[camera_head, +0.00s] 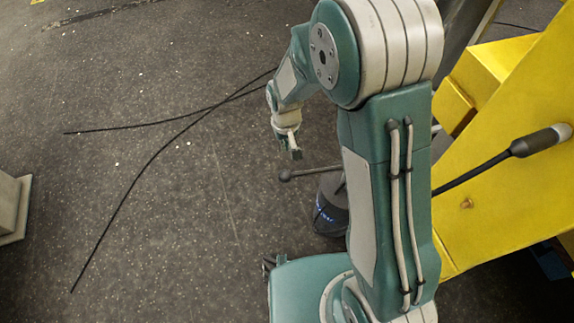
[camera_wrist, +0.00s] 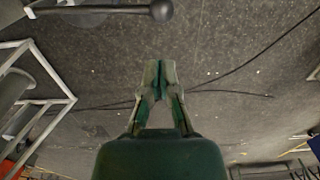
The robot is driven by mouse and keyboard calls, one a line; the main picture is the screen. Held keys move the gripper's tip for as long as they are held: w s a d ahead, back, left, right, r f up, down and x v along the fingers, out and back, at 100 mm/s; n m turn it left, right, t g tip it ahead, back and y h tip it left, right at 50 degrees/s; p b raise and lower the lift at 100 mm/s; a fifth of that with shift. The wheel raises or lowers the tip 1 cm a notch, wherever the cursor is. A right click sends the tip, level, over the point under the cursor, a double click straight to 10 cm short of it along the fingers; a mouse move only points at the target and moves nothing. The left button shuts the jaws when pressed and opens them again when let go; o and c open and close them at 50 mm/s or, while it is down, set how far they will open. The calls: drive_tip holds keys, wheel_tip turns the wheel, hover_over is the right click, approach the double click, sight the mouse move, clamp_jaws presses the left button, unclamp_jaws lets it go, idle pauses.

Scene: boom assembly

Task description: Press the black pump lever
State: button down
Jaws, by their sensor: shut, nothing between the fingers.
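The black pump lever (camera_head: 310,171) is a thin dark rod with a ball knob at its left end in the head view. It stands out from a dark round pump body (camera_head: 332,212) with blue lettering, partly hidden behind my arm. In the wrist view the lever (camera_wrist: 105,10) crosses the top left edge, its knob pointing right. My gripper (camera_head: 294,153) is just above the lever in the head picture, near the knob. In the wrist view the gripper (camera_wrist: 158,70) has its fingers together and empty, apart from the lever in the picture.
A large yellow boom structure (camera_head: 500,190) fills the right, with a dark cable and grey-ended connector (camera_head: 540,140) across it. Black cables (camera_head: 160,150) lie on the open dark floor at left. A grey block (camera_head: 12,205) stands at the left edge.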

sight(285, 173)
wheel_tip(285, 173, down, 14)
drive_tip(key=shift+a+r, duration=0.1)
drive_tip(key=shift+a, duration=0.05)
idle(0.7)
